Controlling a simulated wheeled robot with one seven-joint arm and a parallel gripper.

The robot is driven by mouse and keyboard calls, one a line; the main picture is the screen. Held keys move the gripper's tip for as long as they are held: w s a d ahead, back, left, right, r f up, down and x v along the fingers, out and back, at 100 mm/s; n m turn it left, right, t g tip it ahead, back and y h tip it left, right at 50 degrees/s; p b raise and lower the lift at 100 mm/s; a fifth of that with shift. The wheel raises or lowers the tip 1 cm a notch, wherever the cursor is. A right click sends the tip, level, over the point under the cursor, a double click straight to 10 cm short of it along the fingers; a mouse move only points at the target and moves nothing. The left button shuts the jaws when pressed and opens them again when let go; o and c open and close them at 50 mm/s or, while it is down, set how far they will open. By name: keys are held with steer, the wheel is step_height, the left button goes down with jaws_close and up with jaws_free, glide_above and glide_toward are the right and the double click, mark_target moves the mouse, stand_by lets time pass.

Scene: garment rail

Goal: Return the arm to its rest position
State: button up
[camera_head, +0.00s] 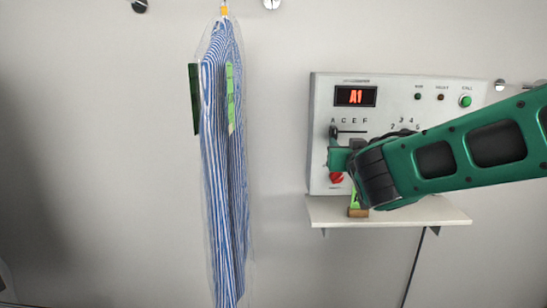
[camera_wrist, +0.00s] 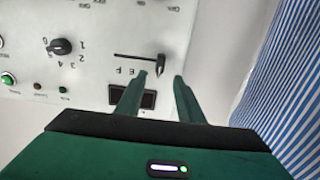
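My arm (camera_head: 450,155) reaches in from the right in the head view, in front of a white control panel (camera_head: 318,100). My gripper (camera_head: 336,156) is at the panel's left part, just below the slider knob (camera_head: 333,132). In the wrist view my gripper (camera_wrist: 160,78) has its two green fingers apart, with a gap between them. The slider knob (camera_wrist: 160,64) shows just beyond the fingertips, in line with the gap. I cannot tell if they touch it. Nothing is held.
The panel's red display (camera_head: 355,96) reads A1. A red button (camera_head: 336,178) sits below my gripper. A shelf (camera_head: 430,212) under the panel bears a small green and brown block (camera_head: 357,211). A striped garment (camera_head: 220,150) in clear cover hangs left; wall between is free.

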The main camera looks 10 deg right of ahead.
steer(key=s+d+f+m+g+h, duration=0.2)
steer(key=s+d+f+m+g, duration=0.2)
steer(key=s+d+f+g, duration=0.9)
steer(key=s+f+g+y, duration=0.2)
steer(key=s+f, duration=0.2)
steer(key=s, duration=0.9)
steer(key=s+a+f+g+y, duration=0.1)
steer(key=s+f, duration=0.4)
steer(key=s, duration=0.8)
steer(key=shift+a+f+g+y, duration=0.15)
steer(key=shift+a+g+y, duration=0.15)
steer(key=shift+g+y, duration=0.65)
steer(key=shift+w+f, duration=0.25)
steer(key=shift+w, duration=0.3)
steer(key=shift+c, duration=0.4)
